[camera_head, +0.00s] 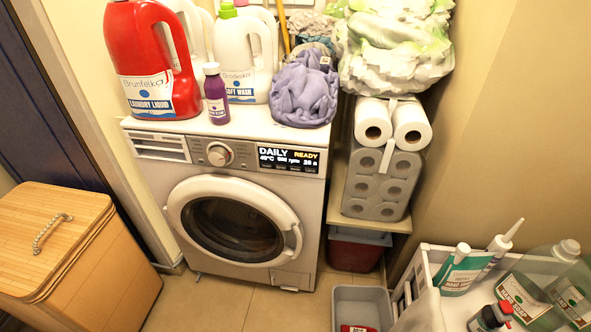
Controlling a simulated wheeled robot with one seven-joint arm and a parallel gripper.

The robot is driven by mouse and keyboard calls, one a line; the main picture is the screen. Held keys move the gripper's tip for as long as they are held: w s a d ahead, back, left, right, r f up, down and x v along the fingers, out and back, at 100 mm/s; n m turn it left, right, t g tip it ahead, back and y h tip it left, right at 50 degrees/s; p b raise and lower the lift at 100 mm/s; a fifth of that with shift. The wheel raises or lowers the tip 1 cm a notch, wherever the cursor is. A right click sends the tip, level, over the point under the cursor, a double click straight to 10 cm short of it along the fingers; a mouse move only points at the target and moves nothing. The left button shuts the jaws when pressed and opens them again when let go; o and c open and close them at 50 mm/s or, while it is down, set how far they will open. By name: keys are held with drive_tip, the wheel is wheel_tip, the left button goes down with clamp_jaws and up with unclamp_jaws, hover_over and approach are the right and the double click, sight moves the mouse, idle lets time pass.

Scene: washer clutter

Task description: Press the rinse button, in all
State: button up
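The white washing machine (235,180) stands against the back wall with its round door (233,222) closed. Its control panel has a round dial (220,154) and, to the right, a lit display (289,158) reading DAILY, READY, 40°C and a spin speed. A row of small dark buttons (281,167) runs along the lower edge of the display. Their labels are too small to read, so I cannot tell which is rinse. My gripper is not in view.
Bottles, including a red detergent jug (150,60), and purple cloth (303,92) crowd the washer top. A wooden hamper (75,255) stands left. Toilet rolls (383,180) and a white cart (462,250) with bottles stand right. A grey bin (361,305) sits front right. Floor before the washer is clear.

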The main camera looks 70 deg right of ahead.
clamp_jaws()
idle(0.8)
